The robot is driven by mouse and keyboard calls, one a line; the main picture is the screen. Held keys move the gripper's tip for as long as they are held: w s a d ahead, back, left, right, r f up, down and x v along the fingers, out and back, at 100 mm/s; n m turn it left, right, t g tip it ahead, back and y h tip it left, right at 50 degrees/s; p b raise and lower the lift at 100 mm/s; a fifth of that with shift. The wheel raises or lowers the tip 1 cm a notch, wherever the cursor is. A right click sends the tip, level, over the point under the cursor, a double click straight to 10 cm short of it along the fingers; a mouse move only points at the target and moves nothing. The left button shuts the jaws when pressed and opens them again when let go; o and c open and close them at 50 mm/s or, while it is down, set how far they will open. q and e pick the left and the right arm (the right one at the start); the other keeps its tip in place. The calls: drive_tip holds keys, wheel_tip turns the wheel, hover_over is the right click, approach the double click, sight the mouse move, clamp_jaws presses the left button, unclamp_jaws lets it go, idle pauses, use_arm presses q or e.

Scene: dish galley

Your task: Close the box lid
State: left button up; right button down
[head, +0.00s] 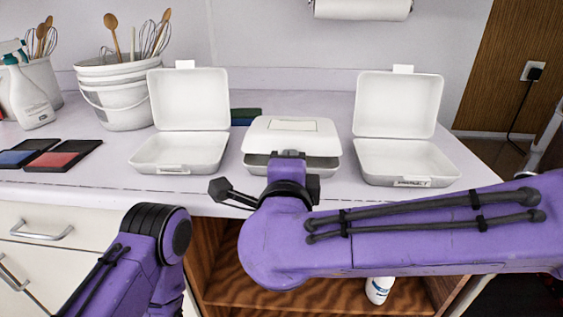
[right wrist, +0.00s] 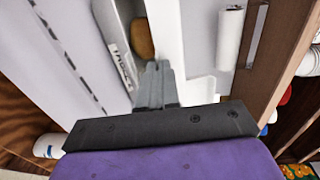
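Three white lidded boxes stand on the counter. The middle box (head: 293,135) has its lid tilted down, with a dark gap between lid and base at the front. In the right wrist view, the labelled base (right wrist: 121,60) and white lid (right wrist: 166,35) have a brown item between them. My right gripper (right wrist: 155,82) has its fingers together, seemingly empty, at the front of this box beside the gap. Contact is unclear. In the head view the right gripper (head: 288,158) partly hides the box front. My left arm shows at lower left; its gripper is not visible.
The left box (head: 186,155) and right box (head: 405,160) have lids raised. White buckets (head: 115,95) with utensils and a spray bottle (head: 30,95) stand at left. Blue and red pads (head: 62,160) lie near the front edge. A white bottle (head: 378,289) is below the counter.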

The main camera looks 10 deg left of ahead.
drive_tip(key=shift+s+f, duration=0.1)
drive_tip(key=shift+f, duration=0.45)
drive_tip(key=c, duration=1.3)
unclamp_jaws()
drive_tip(key=shift+s, duration=0.1)
drive_tip(key=s+d, duration=0.1)
drive_tip(key=s, duration=0.9)
drive_tip(key=shift+s+r, duration=0.15)
drive_tip(key=shift+r, duration=0.25)
drive_tip(key=shift+d, duration=0.1)
